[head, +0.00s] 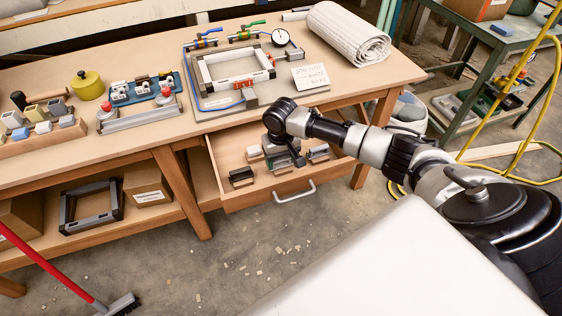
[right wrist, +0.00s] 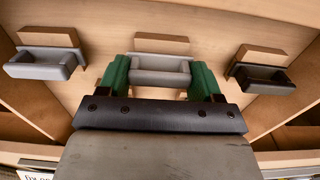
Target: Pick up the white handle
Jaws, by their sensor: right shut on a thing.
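My right gripper (head: 286,157) reaches down into the open drawer in the head view. In the right wrist view its green fingers (right wrist: 160,80) stand on either side of a pale grey handle (right wrist: 160,71) and are shut on it. This handle is fixed to a wooden block and sits in the middle of three handles. A similar grey handle (right wrist: 42,65) is on the left in that view, and a black handle (right wrist: 265,79) is on the right. The black handle also shows in the head view (head: 241,177). My left gripper is not in view.
The drawer (head: 240,203) is pulled out below the workbench (head: 130,60), with a metal pull (head: 295,192) at its front. Its side walls stand close to the handles. Above it on the bench are a white frame fixture (head: 235,68) and a rolled white sheet (head: 348,35).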

